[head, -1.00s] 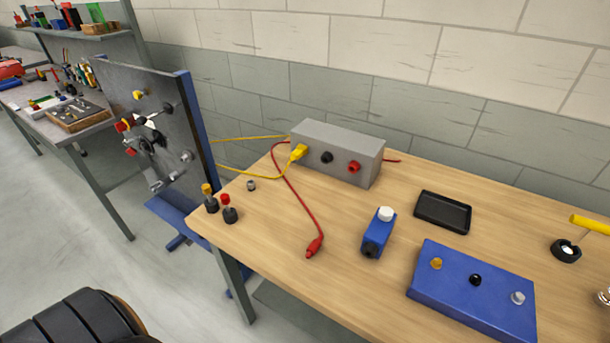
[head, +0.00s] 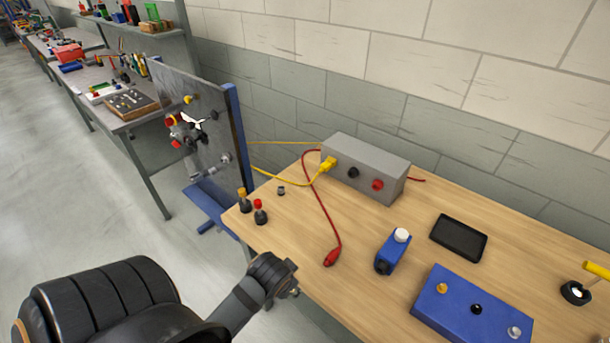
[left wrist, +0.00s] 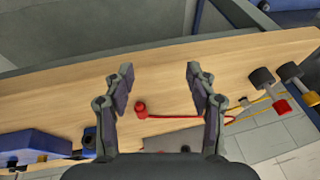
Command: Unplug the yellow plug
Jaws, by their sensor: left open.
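The yellow plug (head: 329,163) sits in the left socket of the grey box (head: 372,178) in the head view. Its yellow cable (head: 290,184) runs left toward the upright panel. My left gripper (left wrist: 158,75) is open and empty in the left wrist view, above the table. In the head view its wrist shows at the table's front edge, well short of the plug. A red plug (left wrist: 140,108) on a red cable lies on the table beyond the open fingers. I cannot make out the yellow plug in the left wrist view. My right gripper is not in view.
Two dark posts with yellow (head: 242,198) and red (head: 259,210) caps stand at the table's left corner. A blue bottle-like block (head: 391,253), a black tray (head: 459,237) and a blue box (head: 470,311) are to the right. The upright panel (head: 215,120) stands left of the table.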

